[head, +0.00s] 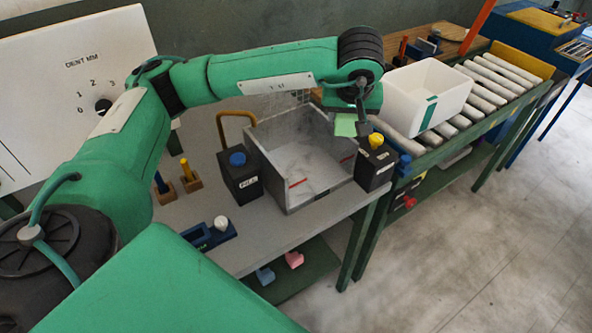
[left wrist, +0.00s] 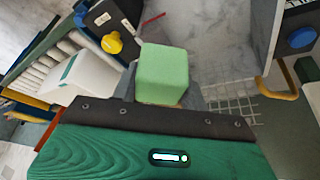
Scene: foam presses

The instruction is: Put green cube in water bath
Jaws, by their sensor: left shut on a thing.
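The light green cube (head: 345,125) hangs below my left gripper (head: 350,116), which is shut on it. In the left wrist view the cube (left wrist: 162,76) shows just beyond the dark gripper edge. The water bath (head: 264,168) looks like an open grey metal box with a pale inside and small red marks. The cube shows over the bath's far right part in the head view, above its rim; I cannot tell its exact height. My right gripper is not in view.
A black block with a yellow knob (head: 375,166) stands at the bath's right, and one with a blue knob (head: 239,176) at its left. A white bin (head: 431,92) sits on the roller conveyor (head: 490,85). Small blue and yellow tools (head: 190,178) stand on the bench.

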